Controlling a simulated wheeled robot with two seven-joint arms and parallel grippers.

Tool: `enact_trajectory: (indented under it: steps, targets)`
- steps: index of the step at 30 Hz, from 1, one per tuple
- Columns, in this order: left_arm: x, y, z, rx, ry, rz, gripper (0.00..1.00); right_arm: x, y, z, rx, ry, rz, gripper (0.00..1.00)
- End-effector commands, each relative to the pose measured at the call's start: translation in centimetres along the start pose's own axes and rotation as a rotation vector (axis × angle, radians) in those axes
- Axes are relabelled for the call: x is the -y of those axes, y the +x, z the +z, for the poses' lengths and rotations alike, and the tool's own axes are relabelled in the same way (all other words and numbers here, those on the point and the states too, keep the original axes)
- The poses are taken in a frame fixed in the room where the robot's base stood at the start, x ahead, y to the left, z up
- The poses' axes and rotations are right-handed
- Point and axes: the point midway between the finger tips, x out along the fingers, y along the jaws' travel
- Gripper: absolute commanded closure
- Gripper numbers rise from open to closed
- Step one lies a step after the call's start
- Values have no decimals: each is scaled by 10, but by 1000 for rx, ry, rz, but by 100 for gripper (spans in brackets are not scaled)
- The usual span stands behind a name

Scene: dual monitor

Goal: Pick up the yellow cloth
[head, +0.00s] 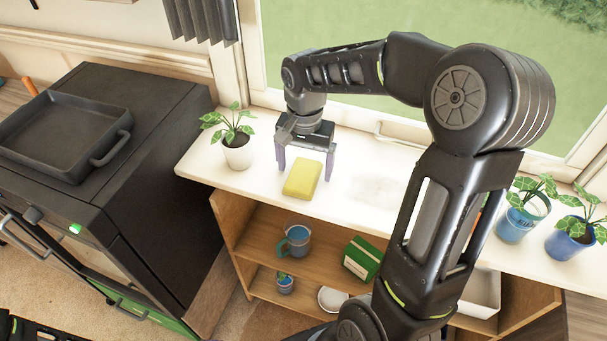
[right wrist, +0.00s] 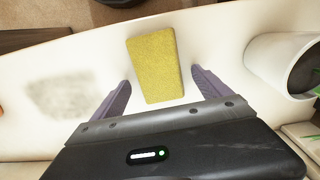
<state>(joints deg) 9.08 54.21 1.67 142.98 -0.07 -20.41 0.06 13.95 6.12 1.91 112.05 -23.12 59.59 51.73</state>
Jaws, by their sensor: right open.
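The yellow cloth (head: 302,180) is a thick, sponge-like block lying flat on the white counter top (head: 345,215). In the right wrist view the yellow cloth (right wrist: 154,62) extends away from the gripper, its near end between the two fingers. My right gripper (head: 305,172) is open and empty, with its purple fingers pointing down behind the cloth. In the right wrist view, the right gripper (right wrist: 163,90) has one finger on each side of the cloth, with gaps between. Whether the fingertips reach the counter is unclear. My left gripper is not in view.
A white-potted plant (head: 237,150) stands left of the gripper. A grey smudge (head: 377,190) marks the counter on the right. Two blue-potted plants (head: 516,222) stand further right. Shelves below hold a blue mug (head: 297,240) and a green box (head: 361,258). A dark stove with a pan (head: 60,135) is at left.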

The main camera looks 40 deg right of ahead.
Motion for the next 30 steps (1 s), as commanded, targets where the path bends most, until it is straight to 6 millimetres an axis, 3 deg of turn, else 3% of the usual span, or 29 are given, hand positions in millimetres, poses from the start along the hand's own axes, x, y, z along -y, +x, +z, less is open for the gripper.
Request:
enact_trajectory:
  steps: [2, 25, 30]
  targets:
    - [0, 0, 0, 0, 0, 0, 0, 0, 0, 0, 0, 0, 0, 14]
    - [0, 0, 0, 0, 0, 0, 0, 0, 0, 0, 0, 0, 0, 77]
    - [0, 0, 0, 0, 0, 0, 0, 0, 0, 0, 0, 0, 0, 78]
